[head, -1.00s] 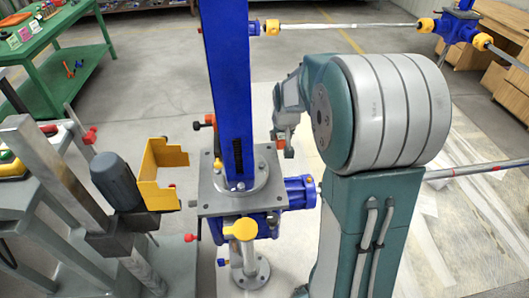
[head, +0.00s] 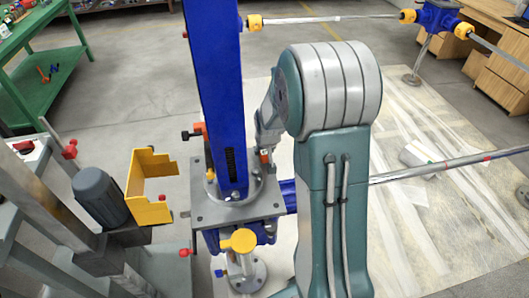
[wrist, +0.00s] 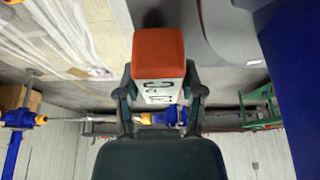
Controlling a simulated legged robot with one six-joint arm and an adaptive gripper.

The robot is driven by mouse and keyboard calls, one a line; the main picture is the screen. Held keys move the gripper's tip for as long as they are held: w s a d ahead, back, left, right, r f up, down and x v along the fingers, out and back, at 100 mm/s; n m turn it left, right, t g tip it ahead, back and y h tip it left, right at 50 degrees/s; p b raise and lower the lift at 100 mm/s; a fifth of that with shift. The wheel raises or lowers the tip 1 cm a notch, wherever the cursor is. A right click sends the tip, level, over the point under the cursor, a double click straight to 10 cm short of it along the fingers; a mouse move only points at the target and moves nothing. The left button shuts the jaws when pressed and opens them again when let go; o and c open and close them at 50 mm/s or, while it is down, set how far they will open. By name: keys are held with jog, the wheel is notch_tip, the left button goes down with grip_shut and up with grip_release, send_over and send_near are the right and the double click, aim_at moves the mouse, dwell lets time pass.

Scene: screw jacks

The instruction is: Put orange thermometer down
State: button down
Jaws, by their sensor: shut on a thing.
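The orange thermometer (wrist: 158,58) is a small block with an orange end and a white face with dark markings. My gripper (wrist: 160,88) is shut on it, with one finger on each side, in the wrist view. In the head view my gripper (head: 264,146) is small and partly hidden by my arm, just right of the blue column. A bit of orange (head: 264,157) shows at its tip. The blue screw jack column (head: 222,100) stands upright on a grey plate (head: 237,211). The gripper appears close beside the column; whether anything touches cannot be told.
A yellow bracket (head: 150,190) and a grey motor (head: 99,197) stand left of the jack. A long metal shaft (head: 450,165) runs off to the right. A green table (head: 45,50) is at upper left. Pale floor sheeting (head: 415,205) on the right is mostly clear.

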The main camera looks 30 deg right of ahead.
jog(key=shift+f, duration=0.6)
jog(key=shift+c, duration=1)
grip_release()
jog(key=v, duration=1.2)
